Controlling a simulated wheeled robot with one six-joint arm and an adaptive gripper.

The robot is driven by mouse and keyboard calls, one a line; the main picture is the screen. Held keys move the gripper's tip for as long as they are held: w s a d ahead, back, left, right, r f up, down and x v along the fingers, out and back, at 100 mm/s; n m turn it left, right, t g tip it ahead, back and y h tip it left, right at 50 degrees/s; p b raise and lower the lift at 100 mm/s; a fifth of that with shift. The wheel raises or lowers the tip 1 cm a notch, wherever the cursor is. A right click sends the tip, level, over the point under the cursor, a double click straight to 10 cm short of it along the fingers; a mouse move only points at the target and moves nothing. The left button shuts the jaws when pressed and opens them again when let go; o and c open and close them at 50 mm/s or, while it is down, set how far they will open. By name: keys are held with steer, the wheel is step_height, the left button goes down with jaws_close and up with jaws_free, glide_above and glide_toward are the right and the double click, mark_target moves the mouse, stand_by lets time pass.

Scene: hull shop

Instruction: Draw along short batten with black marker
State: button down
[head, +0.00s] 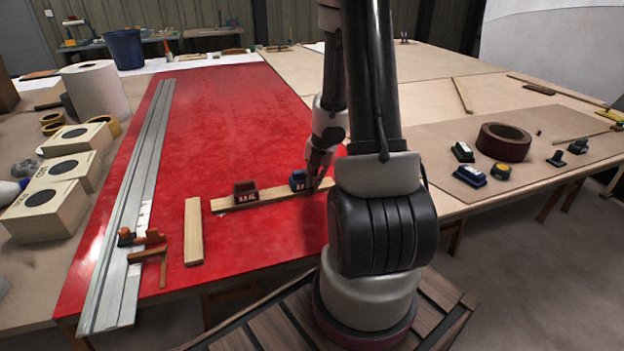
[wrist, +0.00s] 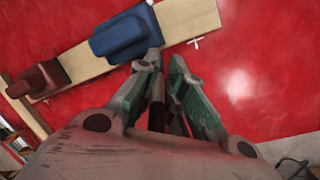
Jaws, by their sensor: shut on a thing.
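A short pale wooden batten (head: 268,196) lies on the red sheet (head: 235,120), with a dark red weight (head: 245,191) and a blue weight (head: 298,180) on it. In the wrist view the batten (wrist: 190,22) runs from lower left to upper right, under the blue weight (wrist: 125,36) and the red weight (wrist: 40,78). My gripper (head: 319,178) is at the batten's right part, beside the blue weight. In the wrist view my gripper (wrist: 160,75) is shut on a dark, slim marker (wrist: 158,100). The marker's tip is hidden, so contact with the sheet cannot be told.
A small white cross (wrist: 194,43) is on the sheet beside the batten. A loose wooden strip (head: 194,232), a long metal rail (head: 130,200) and an orange-brown clamp (head: 140,240) lie left. More weights (head: 470,176) and a dark red tape roll (head: 503,142) are on the right table.

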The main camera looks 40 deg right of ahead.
steer(key=shift+d, duration=0.15)
steer(key=shift+s+d, duration=0.25)
steer(key=shift+d, duration=0.35)
steer(key=shift+d, duration=0.15)
steer(key=shift+s+d, duration=0.25)
steer(key=shift+d, duration=0.3)
steer(key=shift+d, duration=0.15)
steer(key=shift+s+d, duration=0.25)
steer(key=shift+d, duration=0.4)
steer(key=shift+s+d, duration=0.2)
steer(key=shift+d, duration=0.4)
steer(key=shift+r, duration=0.1)
